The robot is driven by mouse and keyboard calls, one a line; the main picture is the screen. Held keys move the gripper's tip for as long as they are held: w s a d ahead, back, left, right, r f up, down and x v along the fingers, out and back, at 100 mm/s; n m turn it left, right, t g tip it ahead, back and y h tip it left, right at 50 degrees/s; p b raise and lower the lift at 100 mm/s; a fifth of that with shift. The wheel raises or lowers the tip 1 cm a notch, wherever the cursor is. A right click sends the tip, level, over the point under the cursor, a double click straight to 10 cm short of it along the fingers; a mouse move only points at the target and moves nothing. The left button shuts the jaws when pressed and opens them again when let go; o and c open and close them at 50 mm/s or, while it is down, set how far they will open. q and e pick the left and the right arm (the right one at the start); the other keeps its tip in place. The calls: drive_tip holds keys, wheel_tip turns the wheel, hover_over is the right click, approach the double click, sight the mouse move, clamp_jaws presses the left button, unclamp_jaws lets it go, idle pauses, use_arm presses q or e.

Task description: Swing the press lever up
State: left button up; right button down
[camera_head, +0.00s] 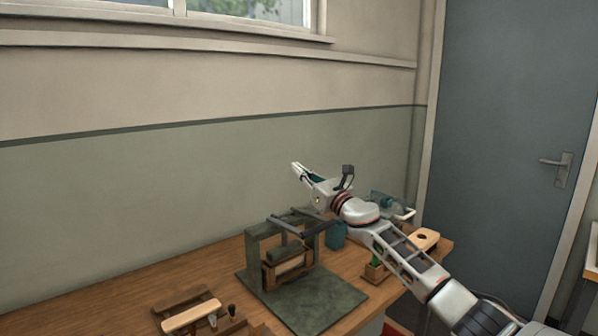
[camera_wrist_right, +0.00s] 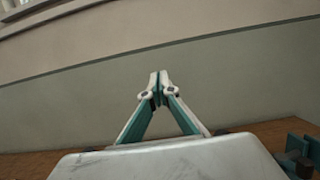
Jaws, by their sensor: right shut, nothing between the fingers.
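The press (camera_head: 252,250) is a green-grey frame on a flat base plate (camera_head: 312,302), standing on the wooden bench in the head view. A dark bar that looks like the press lever (camera_head: 288,226) lies at the top of the frame, roughly level; my arm is close to it and its far end is hard to make out. My right gripper (camera_head: 296,167) is above and behind the press, pointing up and left, apart from the bar. In the right wrist view its fingertips (camera_wrist_right: 158,76) meet with nothing between them. My left gripper is not in view.
A wooden brush holder (camera_head: 170,302) with a pale brush block (camera_head: 191,314) lies at front left. A teal container (camera_head: 337,235), a small wooden box (camera_head: 376,272) and a pale wooden block with a hole (camera_head: 424,238) stand right of the press. The wall is close behind.

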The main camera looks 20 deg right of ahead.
drive_tip(key=s+d+f+b, duration=0.1)
drive_tip(key=s+f, duration=0.1)
drive_tip(key=f, duration=0.1)
drive_tip(key=s+d+f+b, duration=0.1)
drive_tip(key=s+f+b, duration=0.1)
drive_tip(key=s+f, duration=0.1)
drive_tip(key=s+f+b, duration=0.1)
drive_tip(key=s+f, duration=0.1)
drive_tip(key=f, duration=0.2)
drive_tip(key=shift+s+d+f+b, duration=0.15)
drive_tip(key=shift+s+d+b, duration=0.25)
